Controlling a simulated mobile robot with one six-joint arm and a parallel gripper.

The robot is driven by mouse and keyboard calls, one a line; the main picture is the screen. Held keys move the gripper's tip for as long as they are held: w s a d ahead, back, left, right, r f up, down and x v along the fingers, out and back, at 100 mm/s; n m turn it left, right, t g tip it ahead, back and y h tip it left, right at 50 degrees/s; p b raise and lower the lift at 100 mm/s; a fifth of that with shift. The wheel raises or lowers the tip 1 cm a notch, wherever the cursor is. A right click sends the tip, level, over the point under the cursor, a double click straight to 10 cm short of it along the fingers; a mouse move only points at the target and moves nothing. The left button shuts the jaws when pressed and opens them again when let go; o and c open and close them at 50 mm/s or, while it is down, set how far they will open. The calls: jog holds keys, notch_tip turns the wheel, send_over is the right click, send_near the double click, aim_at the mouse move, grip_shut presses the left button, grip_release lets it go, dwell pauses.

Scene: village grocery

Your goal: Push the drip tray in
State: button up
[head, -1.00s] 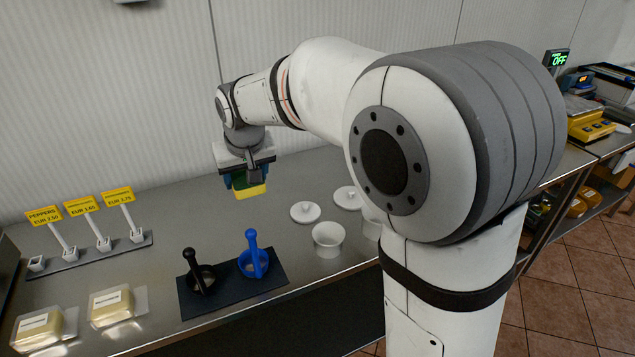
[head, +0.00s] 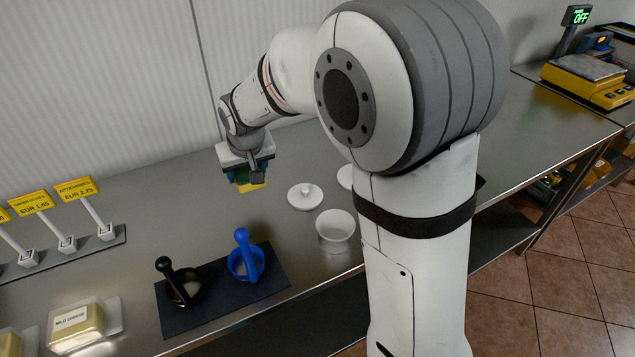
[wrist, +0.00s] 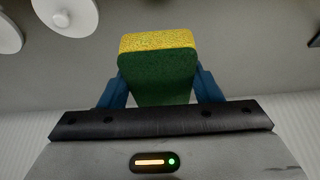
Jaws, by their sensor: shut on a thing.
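My gripper (head: 245,178) is above the steel counter near the back wall. Its blue fingers are shut on a yellow and green sponge (head: 250,187). The sponge also shows between the fingers in the wrist view (wrist: 158,68), yellow at its outer edge and green on its face. I cannot make out a drip tray in either view.
Price signs (head: 75,190) and packed cheese (head: 78,325) are left. A yellow scale (head: 590,82) is far right.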

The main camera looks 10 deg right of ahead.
send_over(251, 208)
jog(key=s, duration=0.1)
jog(key=f, duration=0.7)
jog(key=shift+s+d, duration=0.15)
jog(key=shift+d, duration=0.05)
jog(key=shift+f, duration=1.5)
jog(key=shift+f, duration=0.25)
jog(key=o, duration=1)
jog(key=shift+r, duration=0.1)
jog(key=shift+o, duration=0.2)
